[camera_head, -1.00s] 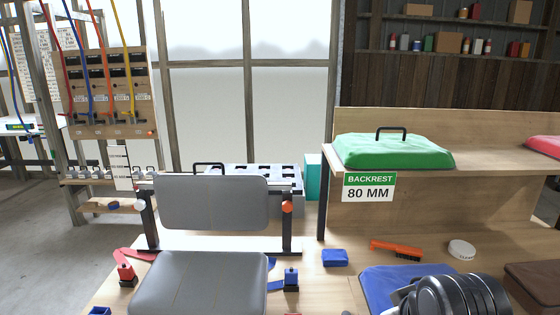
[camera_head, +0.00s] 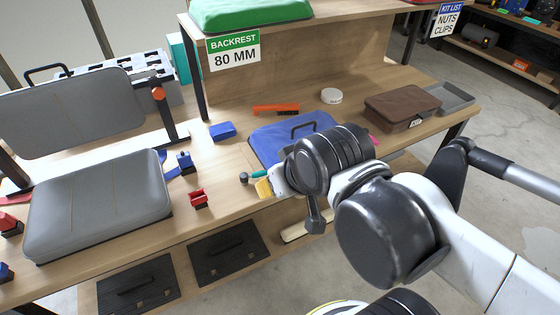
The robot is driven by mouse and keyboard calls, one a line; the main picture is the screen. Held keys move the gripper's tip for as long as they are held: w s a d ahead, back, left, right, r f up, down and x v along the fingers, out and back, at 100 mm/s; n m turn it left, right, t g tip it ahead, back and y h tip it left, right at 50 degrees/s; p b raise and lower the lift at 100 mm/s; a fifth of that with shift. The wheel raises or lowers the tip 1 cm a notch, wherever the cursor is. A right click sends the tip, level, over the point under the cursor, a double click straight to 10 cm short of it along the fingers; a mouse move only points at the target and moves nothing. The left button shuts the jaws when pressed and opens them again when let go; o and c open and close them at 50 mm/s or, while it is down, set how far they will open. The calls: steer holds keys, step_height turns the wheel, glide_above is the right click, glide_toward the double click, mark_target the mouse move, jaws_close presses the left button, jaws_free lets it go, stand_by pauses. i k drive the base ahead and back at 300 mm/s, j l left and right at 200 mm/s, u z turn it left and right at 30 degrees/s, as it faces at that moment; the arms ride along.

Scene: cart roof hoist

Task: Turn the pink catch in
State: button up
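A small pink piece (camera_head: 373,141) shows just past my wrist, at the right end of the blue pad (camera_head: 262,148). Most of it is hidden by my arm, so I cannot tell its shape, how it is turned, or for certain that it is the pink catch. My arm's black wrist joint (camera_head: 325,160) hangs over the front of the bench, covering part of the blue pad. My gripper's fingers cannot be made out, and I cannot tell whether they touch anything.
A grey seat pad (camera_head: 100,203) and upright grey backrest (camera_head: 75,112) stand at left. A red block (camera_head: 198,198), blue block (camera_head: 222,130), orange brush (camera_head: 276,109) and white disc (camera_head: 331,96) lie on the bench. A brown case (camera_head: 402,105) and grey tray (camera_head: 455,97) are at right.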

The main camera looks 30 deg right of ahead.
mark_target(376, 142)
steer(key=l+z, duration=0.1)
steer(key=l, duration=0.25)
steer(key=i+l+z, duration=0.1)
steer(key=l, duration=0.3)
steer(key=i+l+z, duration=0.1)
steer(key=l, duration=0.25)
steer(key=i+l+z, duration=0.1)
steer(key=l, duration=0.25)
steer(key=i+l+z, duration=0.1)
steer(key=l, duration=0.25)
